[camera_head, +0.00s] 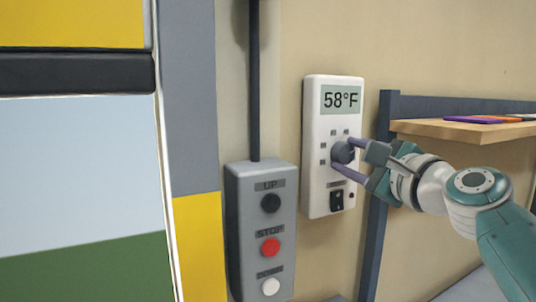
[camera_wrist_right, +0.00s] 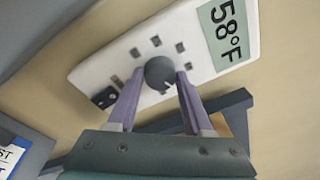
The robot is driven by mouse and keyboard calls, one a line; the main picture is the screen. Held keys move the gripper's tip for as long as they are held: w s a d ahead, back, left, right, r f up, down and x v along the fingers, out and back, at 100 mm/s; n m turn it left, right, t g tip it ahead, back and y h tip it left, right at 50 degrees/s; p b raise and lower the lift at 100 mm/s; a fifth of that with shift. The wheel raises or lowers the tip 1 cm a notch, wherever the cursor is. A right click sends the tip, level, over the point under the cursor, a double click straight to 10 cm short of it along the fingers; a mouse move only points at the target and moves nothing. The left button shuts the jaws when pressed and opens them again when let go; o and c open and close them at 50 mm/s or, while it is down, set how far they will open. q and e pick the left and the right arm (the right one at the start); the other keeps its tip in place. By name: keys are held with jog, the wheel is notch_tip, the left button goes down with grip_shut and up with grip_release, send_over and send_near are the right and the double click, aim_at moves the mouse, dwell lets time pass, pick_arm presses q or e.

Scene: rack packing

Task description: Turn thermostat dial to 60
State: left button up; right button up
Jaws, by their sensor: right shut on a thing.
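The white thermostat (camera_head: 318,190) is mounted on the wall in the middle of the head view. Its display (camera_head: 342,99) reads 58°F. The dark round dial (camera_head: 342,152) sits below the display, with small square marks around it. My right gripper (camera_head: 343,157) reaches in from the right and is shut on the dial, one finger on each side. In the right wrist view the dial (camera_wrist_right: 159,73) shows between the two purple fingertips, and the display (camera_wrist_right: 229,33) appears rotated. A black switch (camera_head: 337,200) is below the dial. My left gripper is not in view.
A grey control box (camera_head: 246,240) with UP, STOP and a lower white button hangs left of the thermostat. A wooden shelf (camera_head: 440,130) with coloured flat items and a blue-grey post (camera_head: 378,200) stand to the right, close to my right arm.

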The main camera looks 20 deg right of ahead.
grip_shut()
jog(key=shift+f+n+b, duration=0.1)
jog(key=shift+n+b, duration=0.35)
jog(key=shift+n, duration=0.15)
jog(key=n+b, duration=0.2)
jog(key=n, duration=0.1)
jog(key=shift+f+t, duration=0.1)
jog(key=shift+t, duration=0.2)
jog(key=n+b, duration=0.2)
jog(key=n, duration=0.3)
jog(key=shift+d+y+b, duration=0.1)
jog(key=shift+y+b, duration=0.2)
jog(key=shift+b, duration=0.1)
jog(key=n+y+b, duration=0.1)
jog(key=n+b, duration=0.1)
jog(key=n, duration=0.4)
jog(key=shift+t+b, duration=0.4)
jog(key=shift+d+n+y+b, duration=0.1)
jog(key=shift+n+y+b, duration=0.45)
jog(key=shift+n, duration=1.65)
